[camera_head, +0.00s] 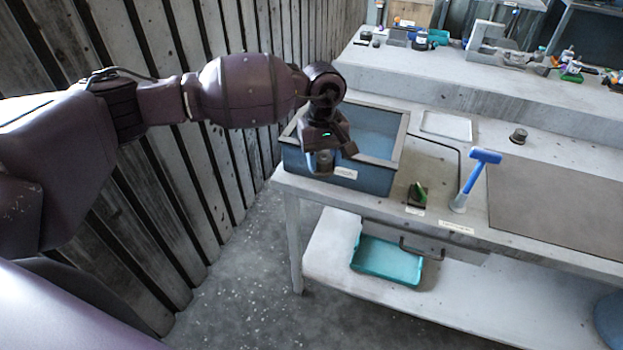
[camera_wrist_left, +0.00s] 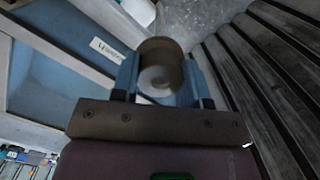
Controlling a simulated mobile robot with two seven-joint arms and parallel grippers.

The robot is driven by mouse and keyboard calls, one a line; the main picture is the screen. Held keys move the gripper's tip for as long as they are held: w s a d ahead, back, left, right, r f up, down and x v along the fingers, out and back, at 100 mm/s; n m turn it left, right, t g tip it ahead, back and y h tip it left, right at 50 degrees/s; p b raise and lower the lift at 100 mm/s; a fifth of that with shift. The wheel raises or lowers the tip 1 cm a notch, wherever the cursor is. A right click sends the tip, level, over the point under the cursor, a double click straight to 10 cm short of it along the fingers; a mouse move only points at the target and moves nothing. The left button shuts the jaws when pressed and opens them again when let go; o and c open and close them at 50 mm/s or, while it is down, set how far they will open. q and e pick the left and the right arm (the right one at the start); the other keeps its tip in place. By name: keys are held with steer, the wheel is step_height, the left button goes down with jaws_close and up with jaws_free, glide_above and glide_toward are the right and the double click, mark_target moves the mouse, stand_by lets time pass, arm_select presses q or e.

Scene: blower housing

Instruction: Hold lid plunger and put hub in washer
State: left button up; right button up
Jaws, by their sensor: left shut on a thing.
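The washer (camera_head: 347,181) appears to be the blue-grey tank with a grey rim on the bench's left end; its top looks open, showing a blue inside. My left gripper (camera_head: 321,158) is shut on a round grey-brown hub (camera_wrist_left: 160,72), with a blue finger on each side. In the head view the gripper overlaps the tank's front left corner; its height above the rim is unclear. The wrist view shows the tank's labelled side (camera_wrist_left: 77,62) left of the hub. I cannot tell which part is the lid plunger; a small green-and-black piece (camera_head: 418,193) stands right of the tank. My right gripper is out of view.
A blue T-shaped handle (camera_head: 477,170) stands on the bench, with a small dark cylinder (camera_head: 518,136) and white tray (camera_head: 446,125) behind. A teal tray (camera_head: 388,262) lies on the lower shelf. A slatted wall (camera_head: 225,120) stands left. A brown mat (camera_head: 560,205) is clear.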

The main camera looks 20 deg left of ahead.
arm_select(q)
steer(key=r+n, duration=0.1)
steer(key=w+n, duration=0.1)
steer(key=shift+d+r+n, duration=0.2)
steer(key=shift+r+n, duration=0.15)
steer(key=shift+n, duration=0.05)
steer(key=n, duration=0.2)
steer(key=shift+w+r+n+t+p, duration=0.25)
steer(key=shift+r+n+t+p, duration=0.05)
steer(key=shift+n+p, duration=0.1)
steer(key=n, duration=0.4)
steer(key=shift+f+h, duration=0.15)
steer(key=shift+h, duration=0.15)
steer(key=n, duration=0.3)
steer(key=shift+t, duration=0.4)
steer(key=shift+n, duration=0.8)
